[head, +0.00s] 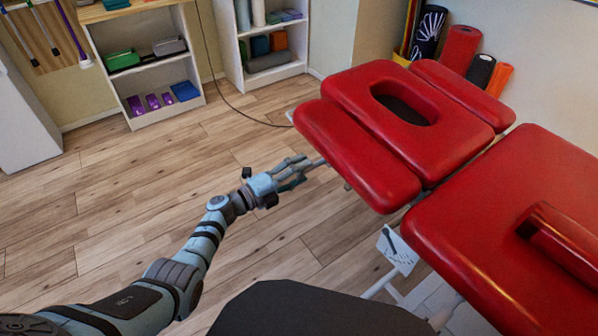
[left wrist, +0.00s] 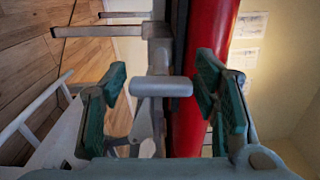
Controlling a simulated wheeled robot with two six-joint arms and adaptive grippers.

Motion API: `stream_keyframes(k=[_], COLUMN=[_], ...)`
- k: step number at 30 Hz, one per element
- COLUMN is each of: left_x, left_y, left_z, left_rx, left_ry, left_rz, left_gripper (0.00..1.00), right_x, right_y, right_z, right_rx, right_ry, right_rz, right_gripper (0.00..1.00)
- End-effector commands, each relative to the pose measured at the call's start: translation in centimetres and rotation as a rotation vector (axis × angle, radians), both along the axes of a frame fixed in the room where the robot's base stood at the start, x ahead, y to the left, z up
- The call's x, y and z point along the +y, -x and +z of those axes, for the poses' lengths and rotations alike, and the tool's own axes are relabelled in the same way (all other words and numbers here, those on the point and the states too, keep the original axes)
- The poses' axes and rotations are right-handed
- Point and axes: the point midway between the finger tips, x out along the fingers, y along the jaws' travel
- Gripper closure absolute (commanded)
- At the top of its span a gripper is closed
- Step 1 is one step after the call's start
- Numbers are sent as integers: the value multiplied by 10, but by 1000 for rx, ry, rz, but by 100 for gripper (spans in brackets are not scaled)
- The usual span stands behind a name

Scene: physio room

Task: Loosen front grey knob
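A grey knob (left wrist: 162,87), shaped like a short crossbar on a stem, shows in the left wrist view under the red padded table section (left wrist: 205,35). My left gripper (left wrist: 163,72) is open, with a green-padded finger on each side of the knob. Gaps show between the pads and the knob, so neither finger appears to touch it. In the head view, my left gripper (head: 305,172) is at the near-left edge of the red headrest part (head: 355,155). The knob cannot be made out there. My right gripper is out of view.
The red main table section (head: 480,230) with a red bolster (head: 565,240) is at the right. White frame bars (head: 385,285) stand beneath it. Shelves (head: 150,75) line the back wall, with rollers (head: 460,48) at the back right. Wooden floor (head: 120,210) is clear on the left.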

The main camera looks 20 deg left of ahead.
Motion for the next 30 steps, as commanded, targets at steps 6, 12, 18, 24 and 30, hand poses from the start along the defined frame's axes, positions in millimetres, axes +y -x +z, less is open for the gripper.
stream_keyframes(k=[6,12,18,24,30], left_x=[0,5,35,67,77], left_y=[0,5,42,80,93], left_z=[0,-1,-1,-1,0], left_rx=[-1,-1,0,0,-1], left_ry=[0,-3,-6,-4,0], left_rz=[0,2,0,0,0], left_gripper=[35,35,35,35,35], right_x=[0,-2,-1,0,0], right_y=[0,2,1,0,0], right_z=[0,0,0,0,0], right_rx=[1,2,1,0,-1], right_ry=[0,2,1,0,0], right_rz=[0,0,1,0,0], right_gripper=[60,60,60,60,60])
